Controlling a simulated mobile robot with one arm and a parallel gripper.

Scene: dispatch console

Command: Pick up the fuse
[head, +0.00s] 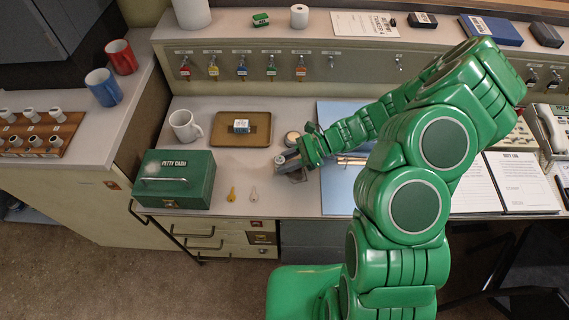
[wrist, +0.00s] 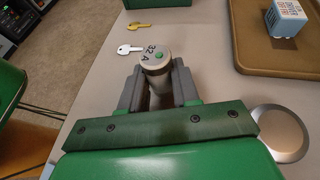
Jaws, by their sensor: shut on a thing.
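The fuse (wrist: 154,58) is a pale grey cylinder with a green dot and "32 A" on its end cap. In the wrist view it stands between the two grey fingers of my gripper (wrist: 157,82), which are shut on its sides. In the head view my gripper (head: 290,162) is low over the grey desk, right of the keys and below the brown tray. The fuse is mostly hidden there by the fingers. I cannot tell whether its base touches the desk.
A silver key (head: 253,194), a yellow key (head: 231,195) and a green cash box (head: 174,179) lie to the left. A brown tray (head: 262,137) holds a small blue-and-white box (head: 241,126). A round metal object (wrist: 280,133) is close by my gripper. A white mug (head: 185,126) stands behind.

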